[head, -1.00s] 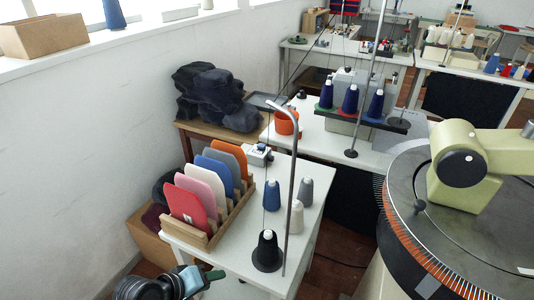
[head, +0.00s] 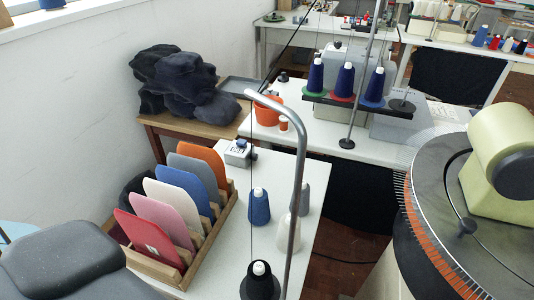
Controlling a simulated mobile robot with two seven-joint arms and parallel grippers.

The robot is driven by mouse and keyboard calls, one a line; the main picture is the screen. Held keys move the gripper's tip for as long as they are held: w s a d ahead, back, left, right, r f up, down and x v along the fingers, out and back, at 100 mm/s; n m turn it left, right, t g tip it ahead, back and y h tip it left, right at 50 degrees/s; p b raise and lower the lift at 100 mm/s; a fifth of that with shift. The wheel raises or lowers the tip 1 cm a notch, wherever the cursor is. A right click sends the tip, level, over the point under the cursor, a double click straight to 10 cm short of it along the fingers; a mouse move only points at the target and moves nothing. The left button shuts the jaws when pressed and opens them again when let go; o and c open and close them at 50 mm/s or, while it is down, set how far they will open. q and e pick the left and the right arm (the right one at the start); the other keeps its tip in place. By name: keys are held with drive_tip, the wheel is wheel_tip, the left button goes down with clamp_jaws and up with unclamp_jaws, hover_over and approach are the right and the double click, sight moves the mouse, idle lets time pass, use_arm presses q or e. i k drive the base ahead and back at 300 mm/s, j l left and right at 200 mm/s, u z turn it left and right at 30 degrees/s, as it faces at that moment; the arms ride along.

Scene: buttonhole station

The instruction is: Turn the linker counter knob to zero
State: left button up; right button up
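The linker is the large round machine at the right of the head view, with a dark disc (head: 437,190) ringed by orange and pale points and a cream-green housing (head: 500,185). A small black knob-like part (head: 467,226) sits on the disc at the end of a thin curved arm. A small white box (head: 238,155) with a blue top (head: 241,145) stands on the white table. I cannot tell which part is the counter knob, and no reading is legible. Neither of my grippers shows clearly in the head view.
A wooden rack (head: 222,215) of coloured panels stands on the white table (head: 210,275). Beside it are a blue cone (head: 258,207), a white cone (head: 287,235), a black cone (head: 260,283) and a tall bent grey rod (head: 298,190). A dark rounded shape fills the lower left.

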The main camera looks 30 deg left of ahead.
sight(255, 156)
drive_tip(key=k+j+z, duration=0.5)
drive_tip(key=j, duration=0.2)
drive_tip(key=k+j+z, duration=0.45)
drive_tip(key=k+j, duration=0.15)
